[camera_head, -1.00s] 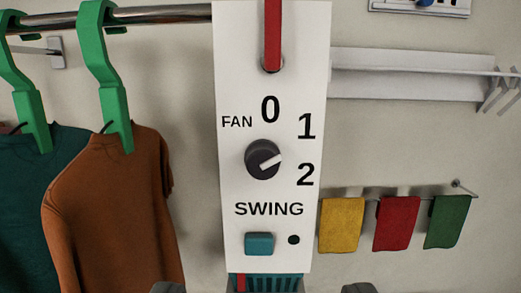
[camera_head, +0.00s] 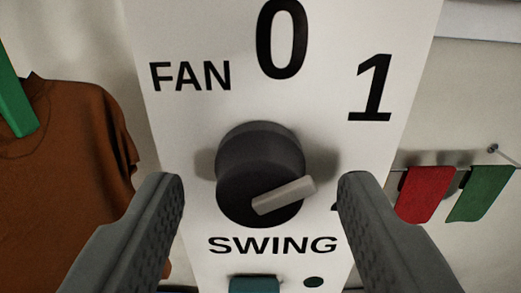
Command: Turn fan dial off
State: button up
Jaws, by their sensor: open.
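The fan dial (camera_head: 245,165) is a dark grey round knob with a light grey pointer bar (camera_head: 284,195), on a white panel (camera_head: 190,120). The pointer slants up to the right, toward the 2 mark, which is mostly hidden behind my right finger. The 0 mark (camera_head: 281,40) is above the dial and the 1 mark (camera_head: 370,88) is to its upper right. My gripper (camera_head: 262,190) is open, with one finger on each side of the dial. Gaps show between both fingers and the knob, and how far the fingertips are from the panel is unclear.
A teal swing button (camera_head: 255,284) and a small dark dot (camera_head: 313,282) sit below the dial. An orange-brown shirt (camera_head: 75,170) hangs at left. Red (camera_head: 424,194) and green (camera_head: 481,194) cloths hang at right.

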jog(key=shift+w, duration=0.55)
jog(key=c, duration=1)
jog(key=shift+o, duration=0.2)
jog(key=shift+n, duration=0.4)
jog(key=n, duration=1.1)
jog(key=shift+d, duration=0.1)
